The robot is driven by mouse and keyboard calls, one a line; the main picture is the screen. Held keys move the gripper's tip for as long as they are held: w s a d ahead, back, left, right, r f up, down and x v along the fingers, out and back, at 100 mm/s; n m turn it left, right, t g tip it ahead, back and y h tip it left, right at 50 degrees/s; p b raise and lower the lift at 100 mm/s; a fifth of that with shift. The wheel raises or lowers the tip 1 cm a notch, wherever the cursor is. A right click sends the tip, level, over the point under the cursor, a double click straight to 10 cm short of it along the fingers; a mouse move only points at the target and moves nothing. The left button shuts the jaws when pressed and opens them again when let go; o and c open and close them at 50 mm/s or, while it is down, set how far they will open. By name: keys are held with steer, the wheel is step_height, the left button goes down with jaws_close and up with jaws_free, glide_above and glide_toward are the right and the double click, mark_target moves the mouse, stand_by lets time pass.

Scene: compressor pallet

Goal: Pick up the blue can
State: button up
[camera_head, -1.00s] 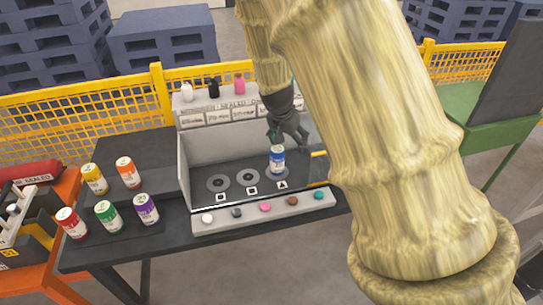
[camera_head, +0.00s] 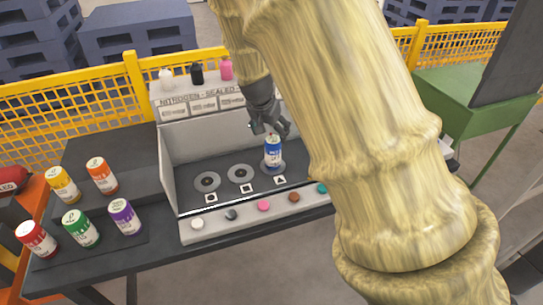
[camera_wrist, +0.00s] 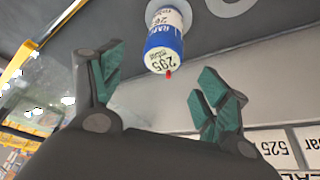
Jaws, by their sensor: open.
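The blue can (camera_head: 273,151) has a blue and white label and a pale top. It stands upright on the round pad marked with a triangle, the rightmost pad in the grey open-front box. My gripper (camera_head: 271,130) is open just above and behind the can. In the wrist view, the can (camera_wrist: 165,38) shows its white top with a small red tip, beyond the fingertips. The open gripper (camera_wrist: 158,82) has its green-padded fingers spread apart, with nothing between the pads.
The grey box (camera_head: 168,165) has a back wall, a left wall and a front ledge with coloured buttons. Two empty pads (camera_head: 207,182) lie left of the can. Several other cans, including a purple one (camera_head: 125,217), stand on the table's left. A yellow fence (camera_head: 60,110) runs behind.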

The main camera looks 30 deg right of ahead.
mark_target(274, 140)
steer(key=shift+p+x, duration=0.55)
steer(key=shift+x, duration=2.05)
steer(key=shift+p+x, duration=1)
steer(key=shift+x, duration=1.65)
steer(key=shift+a, duration=0.2)
steer(key=shift+c, duration=0.4)
steer(key=c, duration=1.3)
steer(key=shift+o, duration=0.2)
